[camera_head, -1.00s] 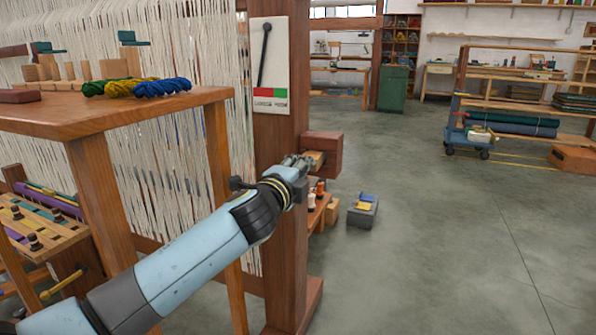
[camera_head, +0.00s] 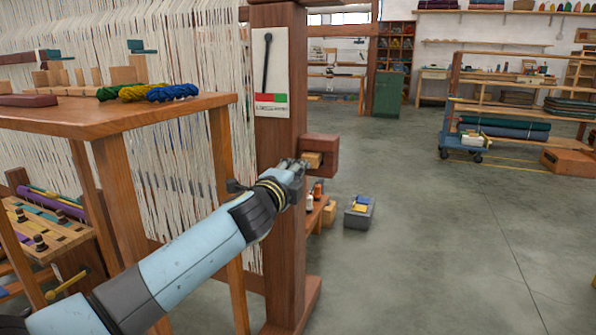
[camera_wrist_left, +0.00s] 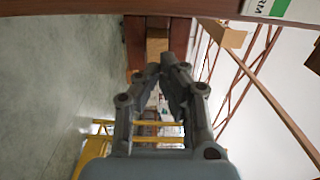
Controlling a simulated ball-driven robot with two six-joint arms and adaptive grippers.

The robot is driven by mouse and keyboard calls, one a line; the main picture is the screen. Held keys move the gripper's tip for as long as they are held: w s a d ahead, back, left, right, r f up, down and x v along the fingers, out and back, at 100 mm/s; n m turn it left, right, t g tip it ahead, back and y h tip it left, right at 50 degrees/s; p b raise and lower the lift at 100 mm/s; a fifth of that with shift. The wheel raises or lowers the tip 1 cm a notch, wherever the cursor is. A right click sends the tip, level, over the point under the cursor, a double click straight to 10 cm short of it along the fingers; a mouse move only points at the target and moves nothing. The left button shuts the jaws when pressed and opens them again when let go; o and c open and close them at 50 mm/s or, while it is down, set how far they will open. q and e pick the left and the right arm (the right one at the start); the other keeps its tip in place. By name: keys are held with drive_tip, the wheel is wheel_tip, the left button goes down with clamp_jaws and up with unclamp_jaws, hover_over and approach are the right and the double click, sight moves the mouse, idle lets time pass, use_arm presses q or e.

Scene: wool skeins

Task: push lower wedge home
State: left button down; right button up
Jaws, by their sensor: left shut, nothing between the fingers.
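A pale wooden wedge (camera_head: 314,159) shows at a reddish-brown block (camera_head: 323,146) on the right side of the loom's upright post (camera_head: 283,60). My left gripper (camera_head: 302,164) is shut and empty, close in front of the wedge's near end. It partly hides that end. In the left wrist view the wedge (camera_wrist_left: 157,46) lies just beyond the shut fingertips (camera_wrist_left: 169,62), with the brown block (camera_wrist_left: 178,35) around it. I cannot tell whether the fingers touch the wedge. My right gripper is in neither view.
A wooden stand (camera_head: 110,120) with yarn skeins (camera_head: 170,92) is at the left, beside the loom's warp threads (camera_head: 195,40). A grey box (camera_head: 359,213) sits on the floor right of the post. The floor further right is clear up to a trolley (camera_head: 460,145).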

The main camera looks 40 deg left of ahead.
use_arm(q)
drive_tip(key=v, duration=0.9)
drive_tip(key=shift+s, duration=0.25)
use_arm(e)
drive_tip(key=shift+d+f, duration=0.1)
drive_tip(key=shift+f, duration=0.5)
use_arm(q)
drive_tip(key=shift+f, duration=0.15)
